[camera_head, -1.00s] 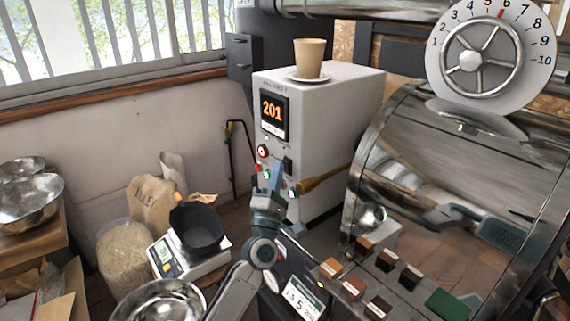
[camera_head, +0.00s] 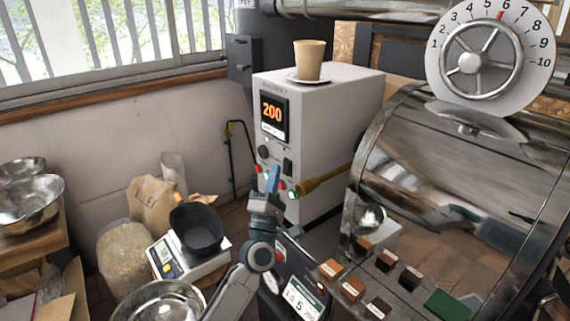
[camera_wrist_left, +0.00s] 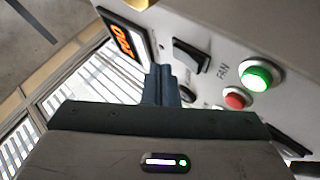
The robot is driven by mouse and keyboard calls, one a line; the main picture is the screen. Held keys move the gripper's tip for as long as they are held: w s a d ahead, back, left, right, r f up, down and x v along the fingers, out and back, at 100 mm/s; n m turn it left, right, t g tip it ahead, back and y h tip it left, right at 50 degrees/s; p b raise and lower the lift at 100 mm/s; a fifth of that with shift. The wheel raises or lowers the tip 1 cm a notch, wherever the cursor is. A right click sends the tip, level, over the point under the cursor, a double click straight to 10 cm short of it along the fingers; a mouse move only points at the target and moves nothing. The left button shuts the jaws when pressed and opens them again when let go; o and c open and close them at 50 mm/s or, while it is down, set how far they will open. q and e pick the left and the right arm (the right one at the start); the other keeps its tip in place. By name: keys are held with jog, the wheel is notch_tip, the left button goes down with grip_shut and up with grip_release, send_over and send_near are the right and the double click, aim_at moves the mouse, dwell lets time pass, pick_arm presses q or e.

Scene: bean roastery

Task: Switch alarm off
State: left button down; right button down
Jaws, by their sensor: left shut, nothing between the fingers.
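The white control cabinet (camera_head: 325,135) stands in the middle of the head view, its display (camera_head: 272,115) reading 200. Below the display is a round dark button (camera_head: 263,152), unlit; I cannot read a label on it. My left gripper (camera_head: 273,177) is shut and empty in front of the lower panel. In the left wrist view its closed fingers (camera_wrist_left: 158,78) point at the panel and partly hide a dark round control (camera_wrist_left: 187,95) beside them. Contact cannot be told. A black rocker switch (camera_wrist_left: 191,55), a lit green button (camera_wrist_left: 257,75) and a red button (camera_wrist_left: 235,99) are to the right.
A paper cup (camera_head: 309,60) stands on a saucer on top of the cabinet. A wooden-handled part (camera_head: 325,178) sticks out between cabinet and roaster drum (camera_head: 440,150). A scale with a black pan (camera_head: 197,228) is at the left, near a metal bowl (camera_head: 165,302).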

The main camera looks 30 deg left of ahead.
pick_arm(q)
jog(key=shift+s, duration=0.15)
jog(key=shift+s+a+f+p, duration=0.1)
jog(key=shift+s+a+p, duration=0.2)
jog(key=shift+s, duration=0.45)
jog(key=shift+s+a+f+p, duration=0.1)
jog(key=shift+s+a, duration=0.25)
jog(key=shift+s, duration=0.45)
jog(key=shift+s+a+f+p, duration=0.1)
jog(key=shift+s+a+p, duration=0.2)
jog(key=shift+s, duration=0.45)
